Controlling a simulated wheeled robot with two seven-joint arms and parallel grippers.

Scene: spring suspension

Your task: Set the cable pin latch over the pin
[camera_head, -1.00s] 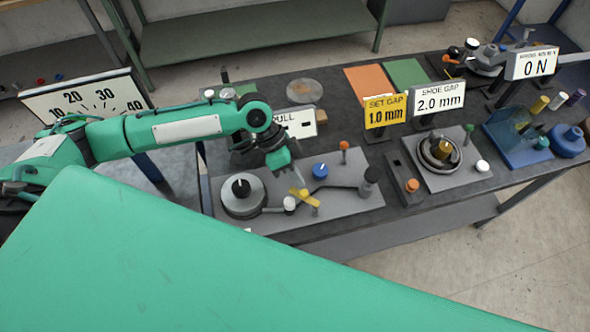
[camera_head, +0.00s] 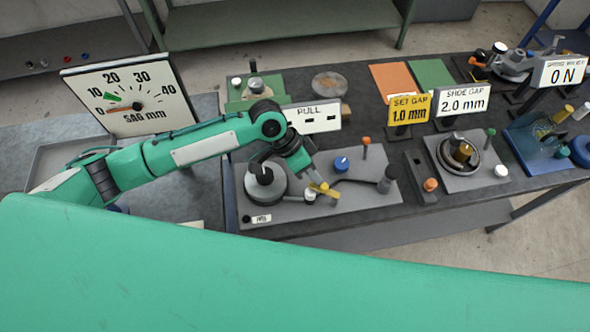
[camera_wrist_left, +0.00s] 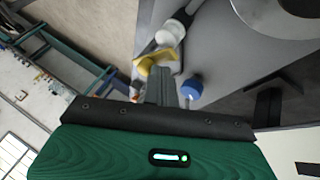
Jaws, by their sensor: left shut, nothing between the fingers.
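The yellow latch (camera_head: 325,189) is a small flat bar at the front of a grey plate (camera_head: 285,222), beside a white knob (camera_head: 310,196). A short grey post, possibly the pin, shows at its right end; I cannot tell whether the latch is over it. My left gripper (camera_head: 312,178) is shut and empty, pointing down with its tips close to the latch. In the left wrist view the shut fingers (camera_wrist_left: 158,88) end near the yellow latch (camera_wrist_left: 155,60), with the white knob (camera_wrist_left: 170,33) beyond. Contact is unclear. My right gripper is not in view.
On the plate, a round grey drum (camera_head: 265,188) stands left, a blue knob (camera_head: 341,164) behind the latch and a dark post (camera_head: 386,180) right. An orange-topped pin (camera_head: 366,142) stands at the back. The PULL sign (camera_head: 313,117) is behind the arm.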

